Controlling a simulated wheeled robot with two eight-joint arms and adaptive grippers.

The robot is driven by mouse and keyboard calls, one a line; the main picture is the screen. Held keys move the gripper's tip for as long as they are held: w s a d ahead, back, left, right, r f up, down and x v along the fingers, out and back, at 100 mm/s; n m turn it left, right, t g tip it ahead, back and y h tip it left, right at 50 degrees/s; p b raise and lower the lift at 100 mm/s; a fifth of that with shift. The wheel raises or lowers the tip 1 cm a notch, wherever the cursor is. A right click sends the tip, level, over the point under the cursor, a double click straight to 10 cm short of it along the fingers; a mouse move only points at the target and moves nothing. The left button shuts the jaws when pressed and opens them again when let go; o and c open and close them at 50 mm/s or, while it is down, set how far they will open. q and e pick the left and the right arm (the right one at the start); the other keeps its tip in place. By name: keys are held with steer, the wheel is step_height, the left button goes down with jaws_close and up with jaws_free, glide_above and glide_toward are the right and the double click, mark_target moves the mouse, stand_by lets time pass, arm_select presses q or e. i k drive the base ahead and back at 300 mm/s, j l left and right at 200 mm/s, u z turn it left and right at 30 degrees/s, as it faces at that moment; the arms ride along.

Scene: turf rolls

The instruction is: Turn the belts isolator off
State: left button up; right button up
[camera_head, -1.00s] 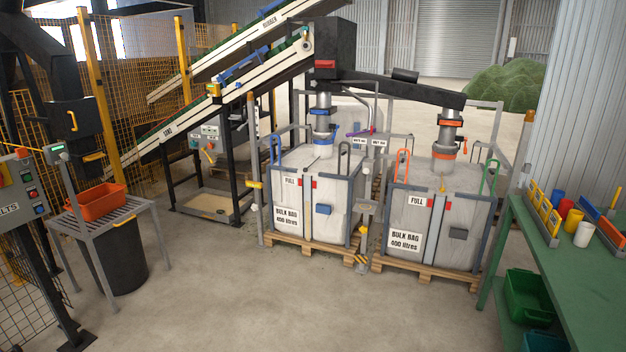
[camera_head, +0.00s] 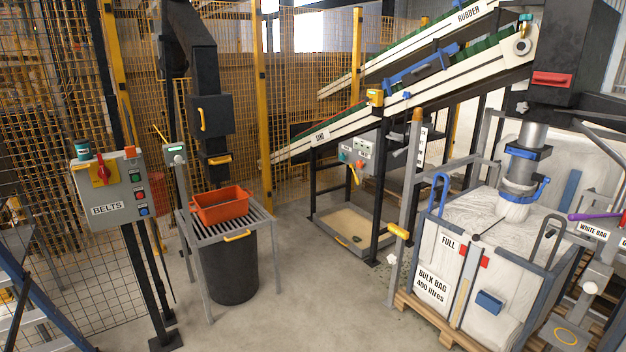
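The belts isolator (camera_head: 102,170) is a red rotary handle on a yellow plate. It sits at the upper left of the grey control box (camera_head: 112,190) labelled BELTS, at the left of the head view. The red handle looks about upright. Green, red and blue buttons run down the box's right side. A small teal-and-dark cup-like item (camera_head: 82,150) stands on top of the box. The box is mounted on dark posts. Neither of my grippers shows in this view.
An orange tray (camera_head: 221,206) rests on a slatted grey stand above a black bin (camera_head: 232,265), right of the box. Yellow mesh fencing stands behind. Blue-railed steps (camera_head: 30,290) are at lower left. A full bulk bag (camera_head: 440,262) stands on a pallet at right. The central floor is clear.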

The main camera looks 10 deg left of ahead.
mark_target(103, 173)
steer(key=i+j+u, duration=0.1)
steer(key=i+j, duration=0.25)
steer(key=i+j+u, duration=0.15)
steer(key=i+j, duration=0.15)
steer(key=i, duration=0.25)
steer(key=i+j+u, duration=0.1)
steer(key=i+j, duration=0.15)
steer(key=i, duration=0.2)
